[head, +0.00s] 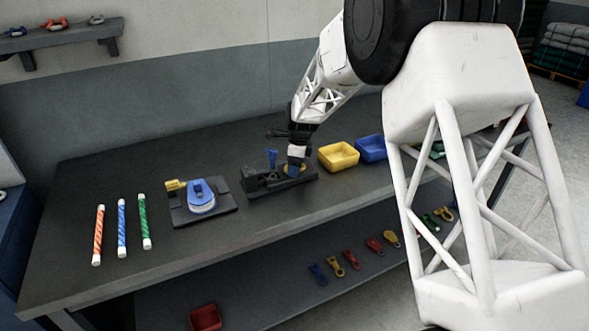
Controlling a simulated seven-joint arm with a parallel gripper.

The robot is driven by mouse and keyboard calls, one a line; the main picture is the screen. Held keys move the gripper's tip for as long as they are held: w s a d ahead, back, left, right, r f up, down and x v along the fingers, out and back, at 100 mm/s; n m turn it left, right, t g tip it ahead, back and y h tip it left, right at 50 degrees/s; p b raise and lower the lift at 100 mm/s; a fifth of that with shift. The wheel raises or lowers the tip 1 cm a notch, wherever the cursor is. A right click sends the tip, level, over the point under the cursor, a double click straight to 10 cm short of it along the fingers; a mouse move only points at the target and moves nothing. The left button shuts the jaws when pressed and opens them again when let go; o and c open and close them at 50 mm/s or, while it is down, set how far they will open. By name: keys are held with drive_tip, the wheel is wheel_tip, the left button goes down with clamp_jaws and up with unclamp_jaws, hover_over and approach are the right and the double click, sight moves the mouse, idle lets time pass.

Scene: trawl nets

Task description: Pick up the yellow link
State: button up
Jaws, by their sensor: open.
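My gripper (295,165) is at the black fixture (258,189) in the middle of the bench. Its fingers are small in this view and are open. Several small link-shaped pieces lie in a row on the lower shelf. Among them are yellow ones (337,267), (392,239) and (444,214), well below and apart from my gripper.
Yellow (338,156) and blue (371,149) bins stand right of the fixture. A blue device on a black plate (202,210) and three striped rods (121,228) are to the left. A red bin (205,318) sits low down. My arm hides the bench's right part.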

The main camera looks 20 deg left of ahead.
idle(0.5)
drive_tip(key=c, duration=0.9)
drive_tip(key=shift+r, duration=0.1)
drive_tip(key=shift+r, duration=1.4)
drive_tip(key=shift+s+r, duration=0.15)
drive_tip(key=shift+r, duration=0.25)
drive_tip(key=s+d, duration=0.2)
drive_tip(key=s, duration=0.2)
drive_tip(key=s+d, duration=0.3)
drive_tip(key=s, duration=0.2)
drive_tip(key=s+d+r, duration=0.1)
drive_tip(key=s+d, duration=0.2)
drive_tip(key=s, duration=0.1)
drive_tip(key=shift+s+r, duration=0.1)
drive_tip(key=shift+s, duration=0.15)
